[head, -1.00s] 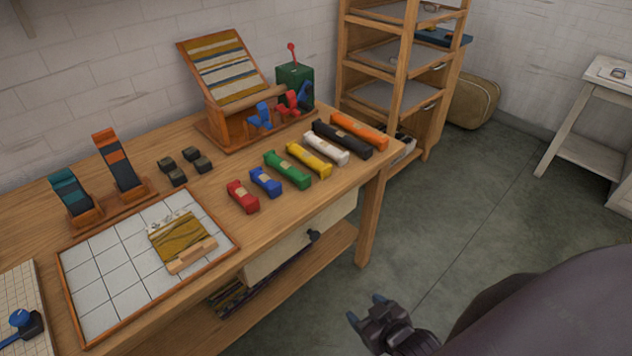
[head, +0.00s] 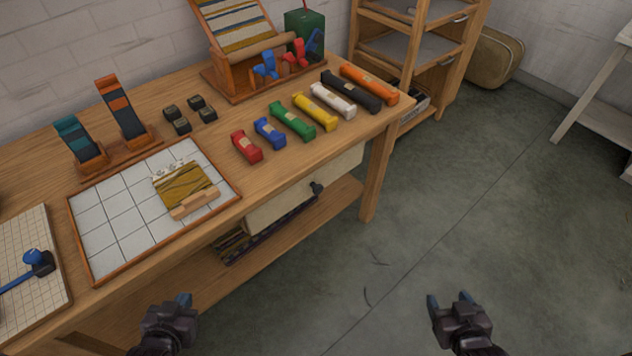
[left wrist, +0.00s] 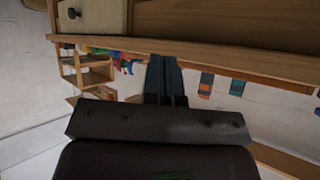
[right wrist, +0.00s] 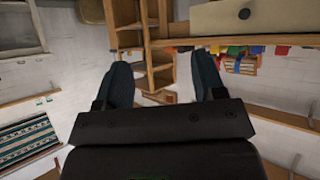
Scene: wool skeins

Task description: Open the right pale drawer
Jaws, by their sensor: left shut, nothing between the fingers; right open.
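The pale drawer (head: 345,170) sits under the tabletop at the right end of the workbench, with a dark round knob (head: 317,187) on its front. Its front looks flush under the bench edge. The drawer front (right wrist: 205,19) and knob (right wrist: 244,14) also show in the right wrist view. My right gripper (head: 448,298) is open and empty over the floor, right of the knob and apart from it. My left gripper (head: 183,298) is shut and empty in front of the bench, left of the drawer. A pale front with a knob (left wrist: 70,13) shows in the left wrist view.
The bench top (head: 225,110) holds several coloured skeins (head: 292,120), a white gridded board (head: 110,220) and a wooden stand (head: 235,85). A lower shelf (head: 270,245) holds folded textiles. A shelf unit (head: 420,60) stands beyond the bench. The floor (head: 500,200) on the right is clear.

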